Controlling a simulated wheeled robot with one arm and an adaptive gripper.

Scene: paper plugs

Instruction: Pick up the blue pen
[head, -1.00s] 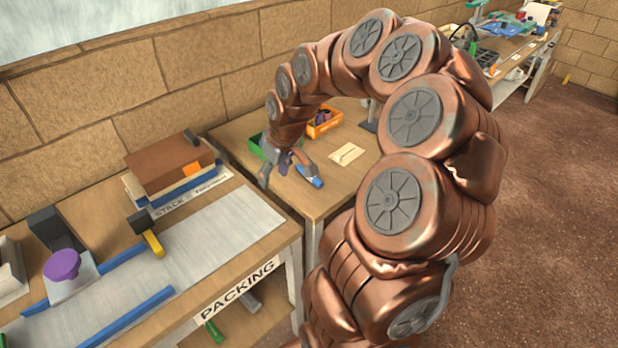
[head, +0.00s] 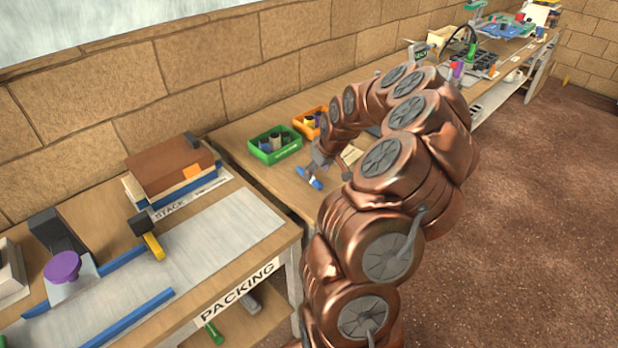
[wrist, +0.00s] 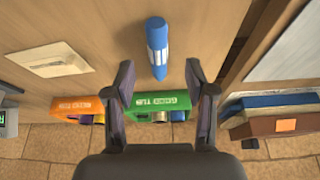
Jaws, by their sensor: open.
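The blue pen (head: 309,178) lies on the wooden table, a short thick blue cylinder with a pale band. In the wrist view the blue pen (wrist: 157,48) lies ahead of the fingertips, roughly in line with the gap between them. My gripper (wrist: 160,72) is open and empty, its two dark fingers spread apart. In the head view my gripper (head: 328,166) is close to the pen, with one finger partly overlapping it; I cannot tell its exact height above the table.
A green bin (head: 275,146) and an orange bin (head: 308,122), both holding items, stand near the wall. A pale card (wrist: 55,58) lies on the table. The packing bench (head: 283,262) with stacked books (head: 168,165) is at left.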

